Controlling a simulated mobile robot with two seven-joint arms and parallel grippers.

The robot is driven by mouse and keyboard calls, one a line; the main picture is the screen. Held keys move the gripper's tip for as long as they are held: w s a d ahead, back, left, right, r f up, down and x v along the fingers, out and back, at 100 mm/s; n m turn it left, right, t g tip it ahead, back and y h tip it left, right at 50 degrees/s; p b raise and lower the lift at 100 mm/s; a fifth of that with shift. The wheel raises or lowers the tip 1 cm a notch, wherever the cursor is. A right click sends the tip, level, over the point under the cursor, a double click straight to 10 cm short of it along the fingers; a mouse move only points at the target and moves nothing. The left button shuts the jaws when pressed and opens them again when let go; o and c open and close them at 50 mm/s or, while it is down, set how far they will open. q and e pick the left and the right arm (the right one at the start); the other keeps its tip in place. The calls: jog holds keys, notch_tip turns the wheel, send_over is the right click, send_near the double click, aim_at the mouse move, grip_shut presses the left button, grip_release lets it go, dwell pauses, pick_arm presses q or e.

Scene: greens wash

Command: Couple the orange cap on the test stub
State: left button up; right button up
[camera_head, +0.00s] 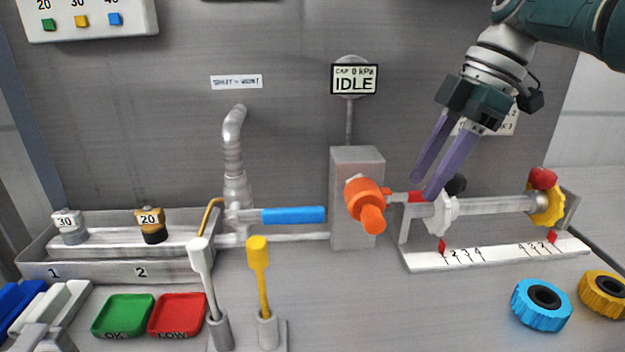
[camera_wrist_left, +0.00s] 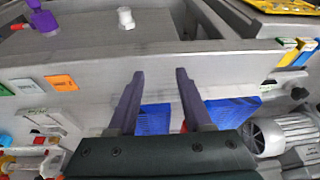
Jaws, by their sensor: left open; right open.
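The orange cap (camera_head: 366,203) sits at the front of a grey upright block (camera_head: 357,165), with a handle-like end pointing down and to the right. I cannot tell whether it is seated on a stub, since any stub is hidden behind it. A small display (camera_head: 354,80) above the block reads "CAP 0 kPa IDLE". My right gripper (camera_head: 423,188) is open and empty, pointing down just right of the cap, above the red and white fittings of the pipe. My left gripper is out of the head view; in the left wrist view (camera_wrist_left: 160,74) it is open with nothing between its fingers.
A pipe rig (camera_head: 490,207) with a yellow wheel and red knob stands right of the block. Blue (camera_head: 541,304) and yellow (camera_head: 604,294) rings lie front right. A blue-handled lever (camera_head: 293,215) reaches towards the block's left. Green (camera_head: 123,315) and red (camera_head: 178,315) trays lie front left.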

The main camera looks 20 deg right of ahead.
jog(key=shift+f+b, duration=0.35)
jog(key=shift+f, duration=0.3)
jog(key=shift+c, duration=0.2)
grip_shut()
